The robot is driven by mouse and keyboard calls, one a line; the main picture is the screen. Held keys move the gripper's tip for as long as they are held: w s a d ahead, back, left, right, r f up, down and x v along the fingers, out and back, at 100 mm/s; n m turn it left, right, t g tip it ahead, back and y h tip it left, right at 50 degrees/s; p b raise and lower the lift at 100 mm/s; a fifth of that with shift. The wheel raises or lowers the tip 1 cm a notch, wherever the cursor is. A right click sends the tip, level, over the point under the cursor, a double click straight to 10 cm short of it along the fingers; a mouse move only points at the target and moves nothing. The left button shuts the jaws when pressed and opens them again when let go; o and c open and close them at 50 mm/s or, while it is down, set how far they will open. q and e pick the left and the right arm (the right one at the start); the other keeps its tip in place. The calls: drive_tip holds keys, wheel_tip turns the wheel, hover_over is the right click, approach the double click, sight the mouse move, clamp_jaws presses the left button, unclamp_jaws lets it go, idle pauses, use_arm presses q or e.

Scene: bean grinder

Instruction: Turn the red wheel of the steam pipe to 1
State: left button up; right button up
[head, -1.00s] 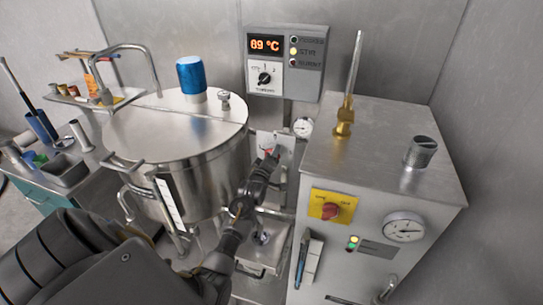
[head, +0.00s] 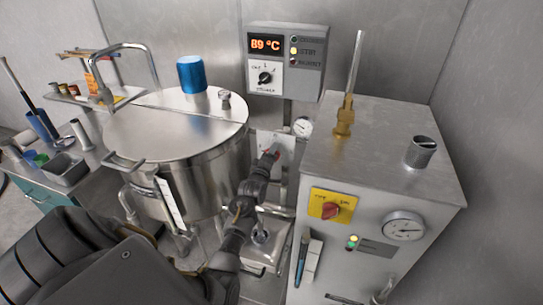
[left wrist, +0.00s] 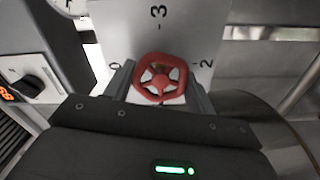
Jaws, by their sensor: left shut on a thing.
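The red wheel (left wrist: 160,58) sits in front of a pale plate (left wrist: 190,22) in the left wrist view. The plate shows a 3 at the top, a 2 at the right and what looks like a 0 at the left. No 1 shows, and the lower part of the plate is hidden behind my gripper. My left gripper (left wrist: 162,82) is shut on the wheel, with one finger at each side of its rim. In the head view my left gripper (head: 271,156) reaches the plate (head: 287,146) on the back wall and mostly covers the wheel. My right gripper is out of view.
A large steel kettle (head: 180,128) stands left of my forearm. A grey cabinet (head: 375,150) with a red switch (head: 331,210) and a gauge (head: 403,227) stands right. A control box (head: 284,60) reading 89 °C and a small dial gauge (head: 302,127) are above the wheel.

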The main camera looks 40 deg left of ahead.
use_arm(q)
drive_tip(key=o, duration=1)
drive_tip(key=shift+s, duration=0.1)
drive_tip(key=shift+b+v, duration=1.05)
drive_tip(key=shift+v, duration=4.25)
drive_tip(key=shift+d, duration=0.1)
